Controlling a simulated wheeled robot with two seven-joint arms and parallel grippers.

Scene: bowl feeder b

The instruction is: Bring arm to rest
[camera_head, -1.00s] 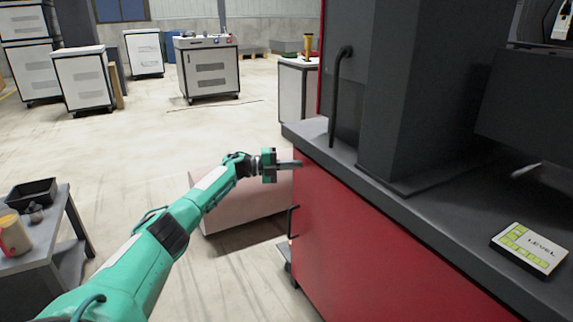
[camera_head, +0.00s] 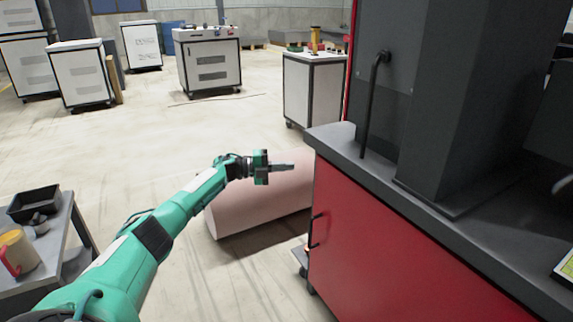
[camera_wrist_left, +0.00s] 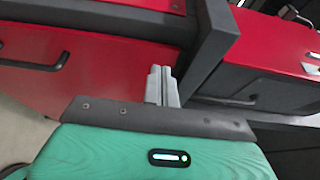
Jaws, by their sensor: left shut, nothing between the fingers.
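My left arm (camera_head: 165,228), green with dark joints, reaches forward from the lower left in the head view. Its left gripper (camera_head: 290,167) is at the end, pointing right, in front of a pinkish block on the floor and left of the red machine cabinet. In the left wrist view the gripper's grey fingers (camera_wrist_left: 162,86) are together with nothing between them, and the red cabinet front (camera_wrist_left: 90,55) lies beyond. My right gripper is not in view.
The red cabinet (camera_head: 390,240) with a dark worktop (camera_head: 480,235) fills the right. The pinkish block (camera_head: 255,212) lies on the floor. A grey table (camera_head: 60,235) with a black bin (camera_head: 35,203) and a mug (camera_head: 18,253) stands at left. Open floor lies beyond the arm.

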